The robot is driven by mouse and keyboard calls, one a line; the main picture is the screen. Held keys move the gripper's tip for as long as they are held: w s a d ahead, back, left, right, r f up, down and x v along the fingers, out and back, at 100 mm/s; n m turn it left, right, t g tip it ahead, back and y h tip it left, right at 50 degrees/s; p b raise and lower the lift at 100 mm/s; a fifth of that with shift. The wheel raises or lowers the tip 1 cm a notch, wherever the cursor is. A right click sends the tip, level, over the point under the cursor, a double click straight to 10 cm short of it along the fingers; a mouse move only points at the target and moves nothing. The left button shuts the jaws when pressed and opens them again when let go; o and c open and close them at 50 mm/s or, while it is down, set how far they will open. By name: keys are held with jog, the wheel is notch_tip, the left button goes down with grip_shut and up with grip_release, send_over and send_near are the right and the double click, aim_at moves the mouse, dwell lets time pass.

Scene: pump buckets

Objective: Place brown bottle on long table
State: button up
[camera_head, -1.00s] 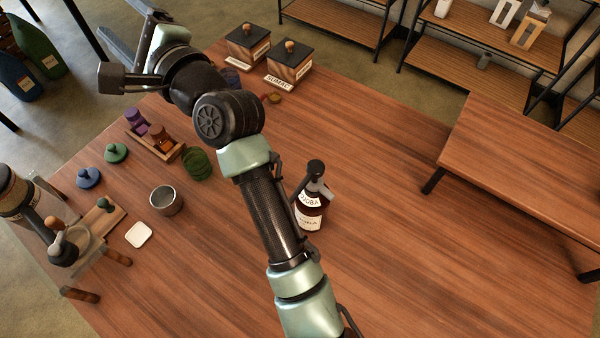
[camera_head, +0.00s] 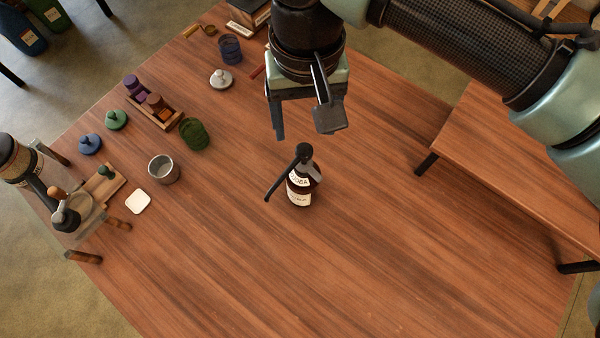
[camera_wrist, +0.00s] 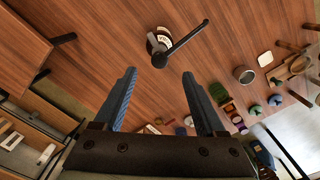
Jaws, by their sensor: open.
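The brown bottle (camera_head: 303,187) stands upright on the large wooden table (camera_head: 330,270), with a black pump top and white labels. It also shows in the wrist view (camera_wrist: 159,41), beyond the fingertips. My gripper (camera_head: 305,130) is open and empty, pointing down above the table just behind the bottle and apart from it. In the wrist view its two blue-grey fingers (camera_wrist: 160,74) are spread wide with nothing between them. A second, separate wooden table (camera_head: 520,160) stands at the right. Which of the two is the long table I cannot tell.
Left of the bottle are a metal cup (camera_head: 164,169), a white square coaster (camera_head: 138,201), a green jar (camera_head: 194,134) and a wooden tray (camera_head: 166,122) with small containers. A coffee maker (camera_head: 22,165) stands at the left edge. The large table's front and right are clear.

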send_over(304, 162)
notch_tip(304, 162, down, 7)
jog(key=shift+w+r, duration=0.1)
jog(key=shift+r, duration=0.05)
jog(key=shift+w+f+p, duration=0.2)
jog(key=shift+f+p, duration=0.15)
jog(key=shift+f, duration=2.5)
grip_shut()
jog(key=shift+r, duration=0.1)
